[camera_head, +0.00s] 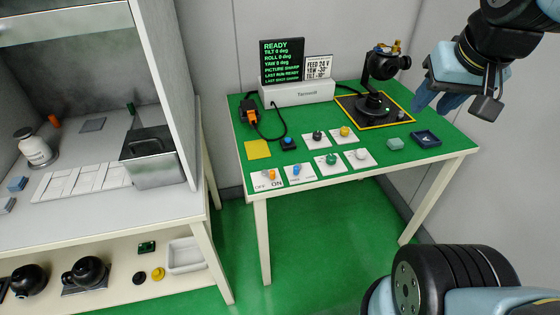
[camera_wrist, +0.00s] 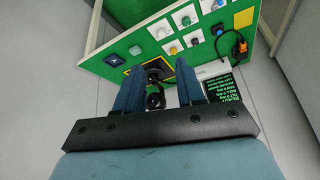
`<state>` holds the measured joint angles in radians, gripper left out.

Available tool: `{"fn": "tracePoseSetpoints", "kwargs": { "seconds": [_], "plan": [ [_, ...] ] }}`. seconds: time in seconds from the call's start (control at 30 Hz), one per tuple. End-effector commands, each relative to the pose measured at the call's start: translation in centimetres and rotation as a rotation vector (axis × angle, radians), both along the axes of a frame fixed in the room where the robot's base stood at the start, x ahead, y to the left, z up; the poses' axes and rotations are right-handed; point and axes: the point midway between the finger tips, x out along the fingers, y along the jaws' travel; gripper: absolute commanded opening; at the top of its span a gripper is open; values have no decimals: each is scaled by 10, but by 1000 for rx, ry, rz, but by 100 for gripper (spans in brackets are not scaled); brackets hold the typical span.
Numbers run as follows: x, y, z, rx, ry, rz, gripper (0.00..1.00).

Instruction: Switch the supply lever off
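The supply lever (camera_head: 271,174) appears to be the small orange lever on a white plate (camera_head: 257,184) at the front left corner of the green table. The plate reads OFF at left and ON at right, and the orange knob sits nearer the ON side. My gripper (camera_head: 441,98) hangs at the right in the head view, above the table's back right side and far from the lever. In the wrist view, its two blue fingers (camera_wrist: 158,70) stand apart with nothing held between them. I cannot make out the orange lever in the wrist view.
The green table (camera_head: 232,169) also bears a blue lever (camera_head: 297,170), several knob plates, a yellow note (camera_head: 258,149), a blue button (camera_head: 288,143), an orange plug (camera_head: 249,112) with cable, a display (camera_head: 282,61) and a black gimbal camera (camera_head: 374,103). A grey cabinet wall (camera_head: 160,70) stands left.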

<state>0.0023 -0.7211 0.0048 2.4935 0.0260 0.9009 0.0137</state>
Motion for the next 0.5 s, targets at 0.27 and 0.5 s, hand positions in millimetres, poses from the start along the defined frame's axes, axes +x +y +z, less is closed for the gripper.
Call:
{"fn": "tracePoseSetpoints", "kwargs": {
  "seconds": [0.27,0.5],
  "plan": [
    [31,22,-23,127,124,-81,11],
    [58,45,-47,245,243,-175,0]
  ]
}}
